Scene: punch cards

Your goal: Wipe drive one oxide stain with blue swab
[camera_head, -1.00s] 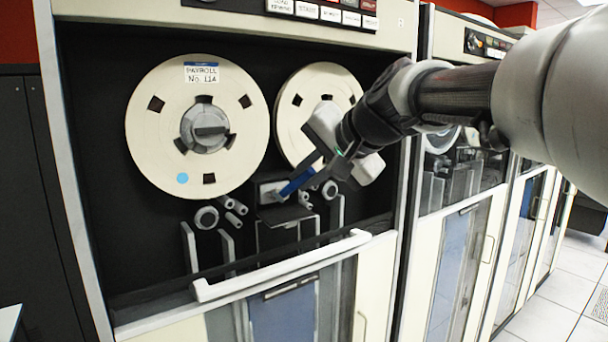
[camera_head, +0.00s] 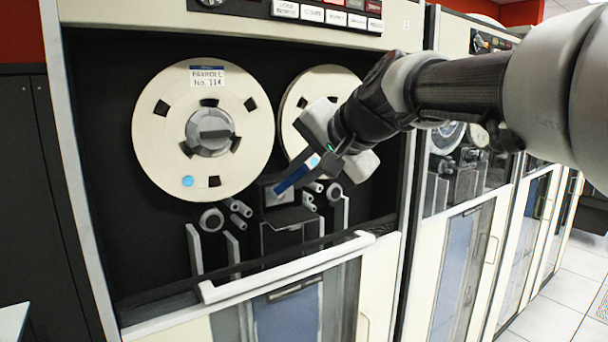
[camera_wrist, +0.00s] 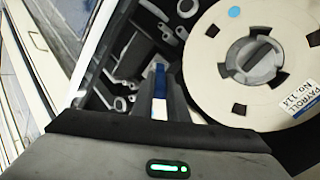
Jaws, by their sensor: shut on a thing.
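The blue swab (camera_head: 292,179) is held in my gripper (camera_head: 322,160), its tip slanting down and left to the tape head block (camera_head: 283,192) below and between the two reels. The tip appears to be at the face of the block; I cannot tell if it touches. In the wrist view the blue swab (camera_wrist: 160,82) lies between the fingers of my gripper (camera_wrist: 163,95), which are shut on it. No oxide stain can be made out; the swab tip and the block's small size hide that spot.
The left reel (camera_head: 165,130), labelled Payroll, and the right reel (camera_head: 295,105) flank the work area. Rollers (camera_head: 240,215) and guide posts stand around the head block. A white bar (camera_head: 290,265) edges the opening below. More tape drives (camera_head: 465,230) stand to the right.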

